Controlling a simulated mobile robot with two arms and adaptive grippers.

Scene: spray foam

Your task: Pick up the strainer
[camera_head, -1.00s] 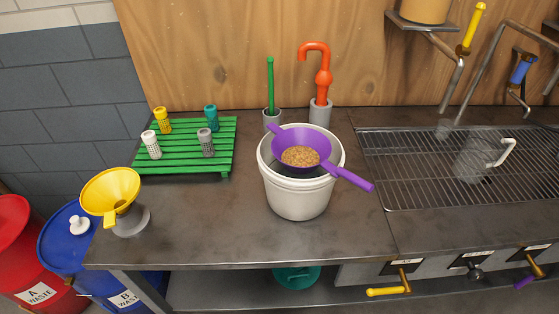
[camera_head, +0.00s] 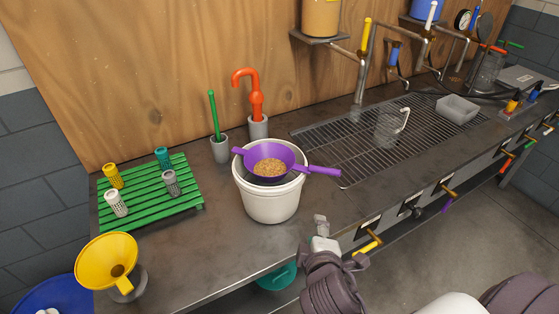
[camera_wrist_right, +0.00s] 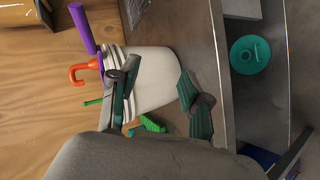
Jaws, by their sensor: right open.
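The purple strainer (camera_head: 289,160) rests in the mouth of the white bucket (camera_head: 271,205). Its bowl holds brown grains, and its handle points right past the bucket rim. In the right wrist view the strainer's handle (camera_wrist_right: 82,28) shows at upper left, beside the bucket (camera_wrist_right: 155,75). My right gripper (camera_head: 321,226) is in front of the bench edge, to the lower right of the bucket and apart from the strainer. In the right wrist view its two fingers (camera_wrist_right: 157,76) are spread and hold nothing. My left gripper is not in view.
A green rack (camera_head: 145,205) with several small shakers stands left of the bucket. A yellow funnel (camera_head: 104,258) sits at front left. Behind the bucket are a red hooked tool (camera_head: 256,95) and a green stick (camera_head: 214,115). A grate (camera_head: 345,150) with a clear jug (camera_head: 388,128) lies right.

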